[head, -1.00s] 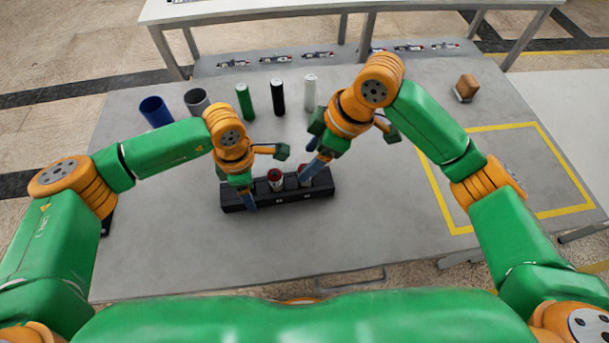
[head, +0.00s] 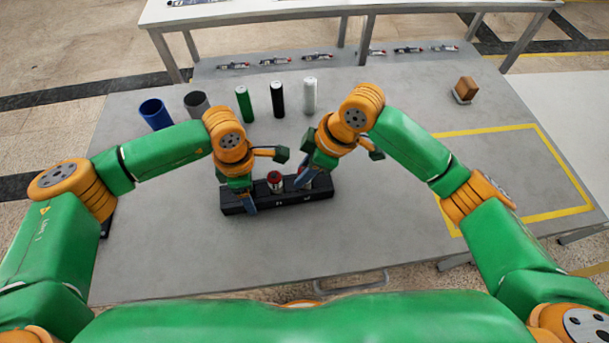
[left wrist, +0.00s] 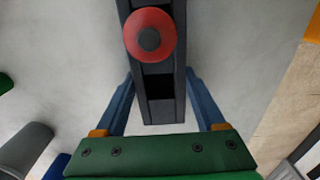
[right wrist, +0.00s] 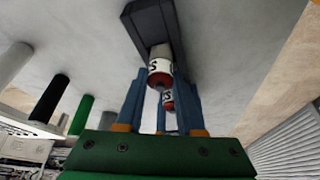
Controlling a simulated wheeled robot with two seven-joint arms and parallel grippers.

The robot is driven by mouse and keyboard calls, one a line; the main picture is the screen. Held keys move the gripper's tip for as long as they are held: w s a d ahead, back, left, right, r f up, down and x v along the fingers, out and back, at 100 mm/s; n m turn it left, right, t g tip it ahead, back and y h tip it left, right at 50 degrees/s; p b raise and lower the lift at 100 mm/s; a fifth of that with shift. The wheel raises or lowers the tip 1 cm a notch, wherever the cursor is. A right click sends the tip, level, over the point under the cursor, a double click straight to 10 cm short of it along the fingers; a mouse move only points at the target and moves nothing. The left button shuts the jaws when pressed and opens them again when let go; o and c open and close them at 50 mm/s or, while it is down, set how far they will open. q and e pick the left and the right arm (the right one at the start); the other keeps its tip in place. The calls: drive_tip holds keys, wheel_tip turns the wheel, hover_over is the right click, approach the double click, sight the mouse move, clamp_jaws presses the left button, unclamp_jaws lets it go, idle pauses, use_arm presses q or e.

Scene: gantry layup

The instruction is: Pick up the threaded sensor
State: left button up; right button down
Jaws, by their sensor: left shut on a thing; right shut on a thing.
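A black block-shaped holder (head: 290,197) lies on the grey table, and its slotted top shows in the left wrist view (left wrist: 158,85). My left gripper (head: 246,198) is shut on the holder's left part, one blue finger on each side. A red-capped white sensor (head: 275,182) stands in the middle of the holder; its round red top shows in the left wrist view (left wrist: 150,35). A second white, red-capped sensor (right wrist: 160,68) is at the holder's right end. My right gripper (right wrist: 160,85) is shut on it, fingers on either side. In the head view the gripper (head: 304,176) hides its top.
Blue (head: 155,113) and grey (head: 197,103) cups and green (head: 244,103), black (head: 277,98) and white (head: 310,95) cylinders stand behind the holder. A brown block (head: 467,88) is at the back right. The yellow-outlined area (head: 530,215) at right looks clear.

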use_arm(q)
drive_tip(key=o, duration=1.3)
drive_tip(key=shift+o, duration=0.2)
wheel_tip(320, 180, up, 12)
use_arm(e)
wheel_tip(320, 180, up, 18)
